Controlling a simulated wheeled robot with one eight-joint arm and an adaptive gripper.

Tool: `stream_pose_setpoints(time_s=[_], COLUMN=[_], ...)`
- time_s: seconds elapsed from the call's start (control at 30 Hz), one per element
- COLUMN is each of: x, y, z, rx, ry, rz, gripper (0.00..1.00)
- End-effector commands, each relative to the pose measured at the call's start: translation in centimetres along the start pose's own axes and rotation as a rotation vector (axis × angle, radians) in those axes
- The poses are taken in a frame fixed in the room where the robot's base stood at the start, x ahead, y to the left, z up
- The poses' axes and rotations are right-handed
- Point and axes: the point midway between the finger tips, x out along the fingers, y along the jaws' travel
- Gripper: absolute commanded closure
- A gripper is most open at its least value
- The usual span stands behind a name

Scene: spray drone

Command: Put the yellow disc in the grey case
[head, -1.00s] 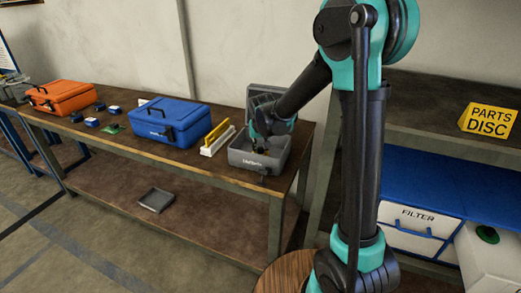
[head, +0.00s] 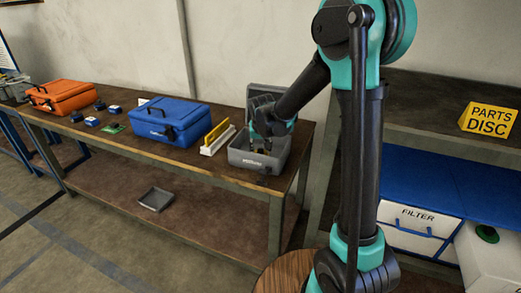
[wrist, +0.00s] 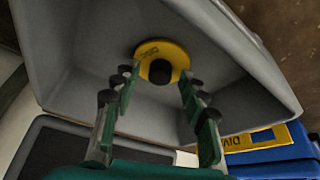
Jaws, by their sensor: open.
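The grey case (head: 245,162) stands open on the bench, with its lid up at the back. My gripper (head: 262,150) reaches down into it. In the wrist view, the yellow disc (wrist: 152,47) with a dark round knob is inside the grey case (wrist: 80,50), against its floor. My gripper (wrist: 160,80) is open, with its fingertips on either side of the knob and a gap to each side. I cannot tell whether the fingertips touch the disc. In the head view, the disc is mostly hidden by my gripper and the case wall.
A white and yellow divider rack (head: 215,140) stands left of the case. A blue case (head: 165,122) and an orange case (head: 62,96) are farther left. A grey tray (head: 155,199) lies on the lower shelf.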

Motion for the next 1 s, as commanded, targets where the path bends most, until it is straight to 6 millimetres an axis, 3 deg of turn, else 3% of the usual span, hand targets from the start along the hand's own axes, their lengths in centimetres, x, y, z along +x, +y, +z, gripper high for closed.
stream_pose_setpoints(time_s=[0.17, 0.63, 0.8, 1.0], x=[-2.0, -10.1, -11.5, -12.0], y=[0.0, 0.0, 0.0, 0.0], z=[0.0, 0.1, 0.1, 0.0], rx=[-0.001, -0.001, -0.001, 0.0], ry=[0.0, 0.0, 0.0, 0.0], rz=[0.0, 0.0, 0.0, 0.0], gripper=[0.57, 0.57, 0.57, 0.57])
